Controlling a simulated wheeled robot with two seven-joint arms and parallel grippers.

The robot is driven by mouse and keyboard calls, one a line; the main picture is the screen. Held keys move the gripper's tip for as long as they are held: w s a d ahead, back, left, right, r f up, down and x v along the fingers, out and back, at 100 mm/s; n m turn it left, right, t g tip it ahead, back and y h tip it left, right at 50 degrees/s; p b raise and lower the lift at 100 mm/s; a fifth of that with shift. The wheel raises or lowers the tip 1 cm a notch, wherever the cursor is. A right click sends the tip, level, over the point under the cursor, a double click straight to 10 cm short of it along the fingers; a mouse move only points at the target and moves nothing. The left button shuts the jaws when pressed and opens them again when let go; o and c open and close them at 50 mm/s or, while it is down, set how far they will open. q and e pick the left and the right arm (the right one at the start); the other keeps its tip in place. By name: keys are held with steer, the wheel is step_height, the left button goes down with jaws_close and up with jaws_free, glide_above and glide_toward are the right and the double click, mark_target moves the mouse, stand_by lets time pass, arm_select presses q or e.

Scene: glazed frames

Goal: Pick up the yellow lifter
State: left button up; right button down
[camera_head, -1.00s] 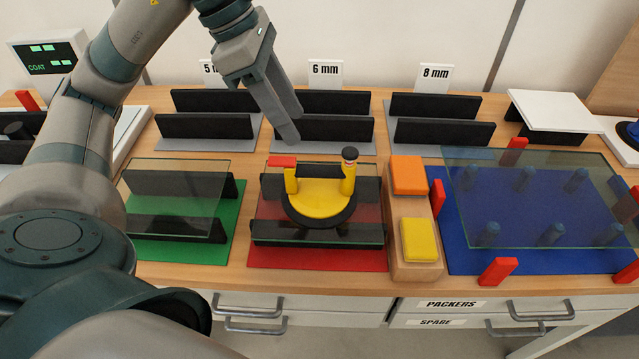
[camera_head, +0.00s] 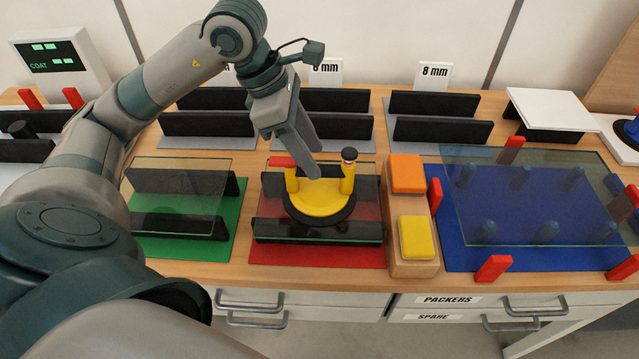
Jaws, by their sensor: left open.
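The yellow lifter (camera_head: 321,201) has a round yellow body on a black disc, with two upright posts. Its left post carries a red lever and its right post a black and white knob. It sits on a glass pane over black supports on the red mat (camera_head: 300,258). My left gripper (camera_head: 318,174) is open and empty. It points down at the lifter, its fingertips appearing between the two posts, just above or behind the yellow body. Contact cannot be told. My right gripper is not in view.
A wooden block (camera_head: 415,267) with an orange pad and a yellow pad stands right of the lifter. A large glass sheet (camera_head: 540,205) lies over the blue mat, among red stops. Black racks (camera_head: 438,131) line the back.

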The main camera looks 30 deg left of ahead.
mark_target(320, 166)
arm_select(q)
steer(key=shift+f, duration=0.1)
steer(key=shift+p+x, duration=0.7)
steer(key=shift+x, duration=0.1)
steer(key=shift+p+x, duration=0.4)
steer(key=shift+x, duration=1.35)
jaws_close()
